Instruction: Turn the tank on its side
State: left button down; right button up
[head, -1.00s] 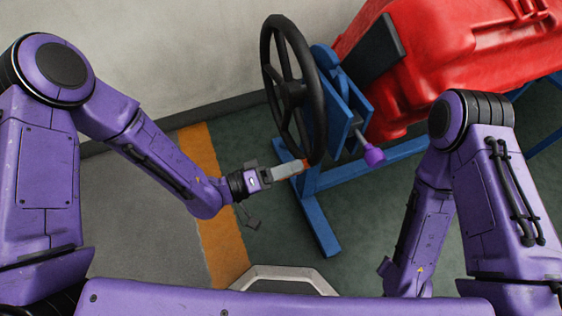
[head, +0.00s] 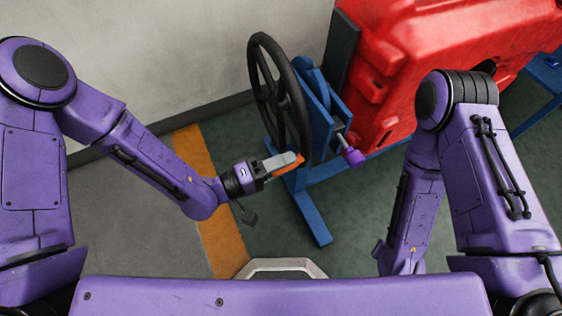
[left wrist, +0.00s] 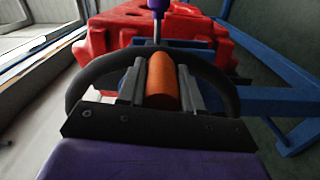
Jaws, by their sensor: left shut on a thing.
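The red tank (head: 420,60) is held in a blue stand (head: 311,215) at the upper right, tilted in the head view and cut by the picture edge. A black handwheel (head: 262,45) stands upright at the stand's near left end. My left gripper (head: 283,162) is shut on the wheel's orange handle (head: 298,162), at the low part of the rim. In the left wrist view the orange handle (left wrist: 162,80) lies between both fingers, with the wheel rim (left wrist: 85,80) and tank (left wrist: 110,35) behind. My right gripper is not visible.
A purple knob (head: 355,158) on a metal pin sticks out of the stand just right of the wheel. A pale wall (head: 170,50) rises behind the wheel. An orange floor stripe (head: 215,235) runs left of the stand. The green floor between is clear.

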pick_arm(q)
jog(key=shift+w+r, duration=0.15)
jog(key=shift+r, duration=0.2)
dwell(0.3)
jog(key=c, duration=0.8)
grip_release()
jog(key=shift+o, duration=0.2)
jog(key=shift+f, duration=0.1)
jog(key=shift+a, duration=0.1)
jog(key=v, duration=1)
jog(key=shift+a, duration=0.2)
